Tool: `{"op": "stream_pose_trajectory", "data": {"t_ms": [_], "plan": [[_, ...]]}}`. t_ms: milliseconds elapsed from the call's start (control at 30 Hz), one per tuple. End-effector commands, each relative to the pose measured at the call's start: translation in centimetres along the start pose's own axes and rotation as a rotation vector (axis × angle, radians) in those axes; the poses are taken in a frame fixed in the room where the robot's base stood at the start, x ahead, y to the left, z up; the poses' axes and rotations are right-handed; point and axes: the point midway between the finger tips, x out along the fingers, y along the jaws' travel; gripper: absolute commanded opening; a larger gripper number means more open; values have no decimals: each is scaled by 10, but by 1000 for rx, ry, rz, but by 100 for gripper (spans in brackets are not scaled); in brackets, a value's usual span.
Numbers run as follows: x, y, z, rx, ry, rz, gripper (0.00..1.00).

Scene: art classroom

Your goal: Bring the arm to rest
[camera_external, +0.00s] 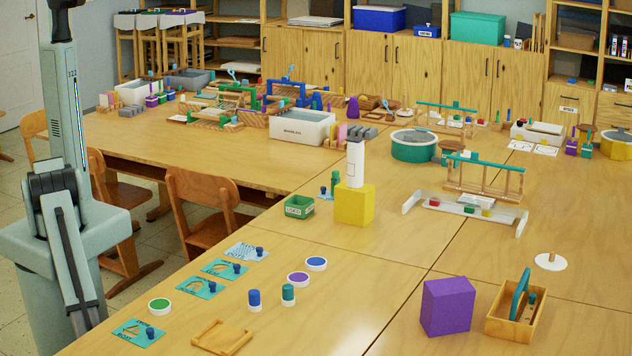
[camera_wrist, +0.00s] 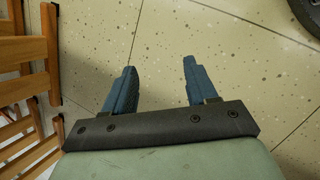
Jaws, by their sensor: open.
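My gripper (camera_wrist: 159,68) shows in the wrist view with its two blue fingers spread wide apart. Nothing is between them, only speckled floor tiles (camera_wrist: 215,45) below. In the external view my arm (camera_external: 65,110) stands at the left edge, beside the tables and clear of their tops. I cannot make out the fingers in that view.
Wooden chairs (camera_external: 200,205) stand between my arm and the far table (camera_external: 150,140); wooden slats (camera_wrist: 25,50) show left of my gripper. The near table (camera_external: 330,285) holds cards, pots, a purple block (camera_external: 447,306) and a yellow block (camera_external: 354,204).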

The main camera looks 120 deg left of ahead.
Motion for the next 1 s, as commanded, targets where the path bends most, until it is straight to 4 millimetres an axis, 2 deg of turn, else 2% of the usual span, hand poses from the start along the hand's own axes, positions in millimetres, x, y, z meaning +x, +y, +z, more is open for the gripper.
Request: {"op": "stream_pose_trajectory", "data": {"t_ms": [33,333,700,900,1000], "plan": [[-17,-18,-1,19,-4,-25,57],[-90,-115,-2,167,-67,-198,57],[-180,-228,26,295,-210,-398,57],[-210,-264,42,331,-278,-463,57],[-215,-269,44,334,-289,-471,57]]}}
